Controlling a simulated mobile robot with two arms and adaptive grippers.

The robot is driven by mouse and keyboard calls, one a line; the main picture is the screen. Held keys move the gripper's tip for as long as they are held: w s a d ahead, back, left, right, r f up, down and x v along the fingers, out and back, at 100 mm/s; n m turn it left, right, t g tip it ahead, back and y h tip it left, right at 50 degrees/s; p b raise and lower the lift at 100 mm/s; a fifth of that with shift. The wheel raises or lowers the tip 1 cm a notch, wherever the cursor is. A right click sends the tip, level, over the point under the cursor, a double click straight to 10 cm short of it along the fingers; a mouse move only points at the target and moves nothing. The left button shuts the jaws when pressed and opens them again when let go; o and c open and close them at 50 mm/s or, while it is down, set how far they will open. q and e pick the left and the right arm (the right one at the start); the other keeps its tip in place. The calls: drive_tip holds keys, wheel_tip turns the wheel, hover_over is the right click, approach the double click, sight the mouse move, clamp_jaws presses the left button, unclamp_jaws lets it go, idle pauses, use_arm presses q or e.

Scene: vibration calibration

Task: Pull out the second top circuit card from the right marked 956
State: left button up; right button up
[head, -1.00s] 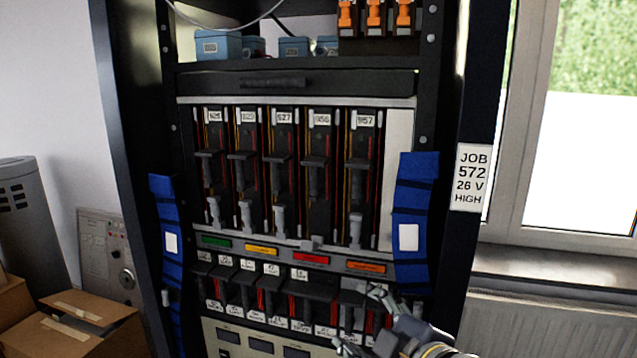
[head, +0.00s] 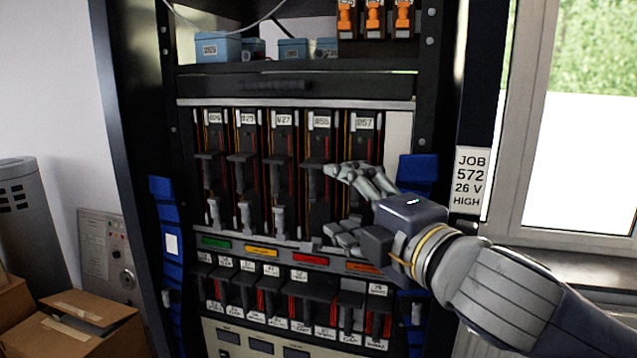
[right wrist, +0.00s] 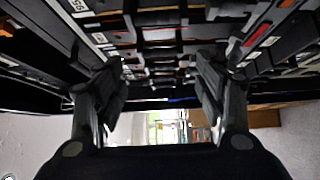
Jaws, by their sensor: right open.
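The card marked 956 (head: 318,140) is the second from the right in the top row of upright dark cards. It sits in the rack beside the card marked 957 (head: 365,135), with its dark handle (head: 315,165) facing out. My right gripper (head: 330,203) is open, its fingers one above the other in front of the lower part of card 956. It hides much of card 957. In the right wrist view the open fingers (right wrist: 160,75) have nothing clearly held between them. Whether they touch the card cannot be told. My left gripper is not in view.
More cards stand left in the top row, including one marked 927 (head: 282,145). Coloured labels such as the red one (head: 310,259) run below, above a lower card row. Blue strips flank the rack (head: 418,170). Boxes (head: 75,325) lie at lower left.

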sight(317, 185)
use_arm(q)
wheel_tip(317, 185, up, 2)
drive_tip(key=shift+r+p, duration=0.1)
drive_tip(key=shift+p, duration=0.85)
use_arm(e)
drive_tip(key=x, duration=0.8)
drive_tip(key=shift+w+a, duration=0.2)
drive_tip(key=shift+w, duration=0.05)
